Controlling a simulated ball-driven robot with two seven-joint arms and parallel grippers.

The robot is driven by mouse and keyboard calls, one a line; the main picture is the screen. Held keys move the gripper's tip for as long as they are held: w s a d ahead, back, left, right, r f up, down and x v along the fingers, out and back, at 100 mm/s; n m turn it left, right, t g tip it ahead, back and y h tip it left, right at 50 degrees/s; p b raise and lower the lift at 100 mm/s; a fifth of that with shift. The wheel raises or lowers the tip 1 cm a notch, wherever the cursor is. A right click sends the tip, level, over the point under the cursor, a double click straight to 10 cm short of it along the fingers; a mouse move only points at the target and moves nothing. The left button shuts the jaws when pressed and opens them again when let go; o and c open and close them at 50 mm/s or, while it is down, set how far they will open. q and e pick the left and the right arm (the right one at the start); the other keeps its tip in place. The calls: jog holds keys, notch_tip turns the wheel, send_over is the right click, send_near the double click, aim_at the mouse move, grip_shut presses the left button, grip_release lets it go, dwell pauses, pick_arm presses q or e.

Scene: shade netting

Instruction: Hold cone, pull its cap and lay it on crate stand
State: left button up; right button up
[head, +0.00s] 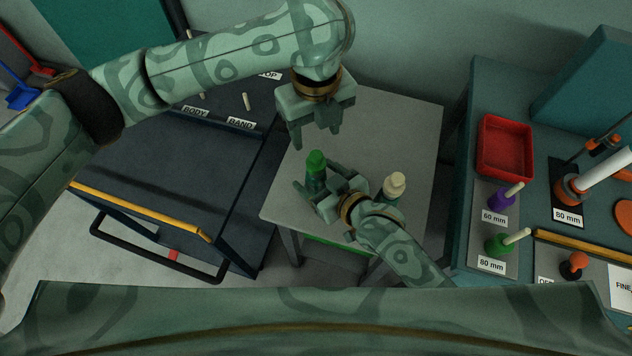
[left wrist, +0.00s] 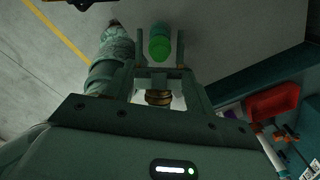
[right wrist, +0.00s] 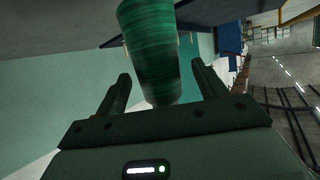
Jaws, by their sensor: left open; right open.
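The cone (head: 315,184) is a dark green striped spool standing upright on the small grey stand (head: 410,130), with a bright green cap (head: 316,160) on top. My right gripper (head: 317,178) is low at the cone, open, its fingers on either side. In the right wrist view, the cone's striped body (right wrist: 152,55) shows ahead between the fingers, with gaps visible. My left gripper (head: 315,137) is open and empty above the cap. The left wrist view shows the cap (left wrist: 160,46) ahead between its fingertips. I cannot tell which surface is the crate stand.
A second cone with a cream cap (head: 395,183) stands right of my right gripper. A dark cart (head: 180,165) with BODY and BAND labels is at left. The bench at right carries a red tray (head: 505,147) and purple and green knobs. The stand's back right is clear.

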aim_at(316, 154)
jog(key=shift+w+a+f, duration=0.15)
jog(key=shift+w+a, duration=0.1)
pick_arm(q)
jog(key=shift+c, duration=0.5)
pick_arm(e)
jog(key=c, duration=1.5)
pick_arm(q)
notch_tip(316, 154, up, 6)
jog(key=w, duration=0.1)
jog(key=f, duration=0.8)
jog(key=s+f, duration=0.1)
jog(key=f, duration=0.3)
jog(key=shift+f, duration=0.35)
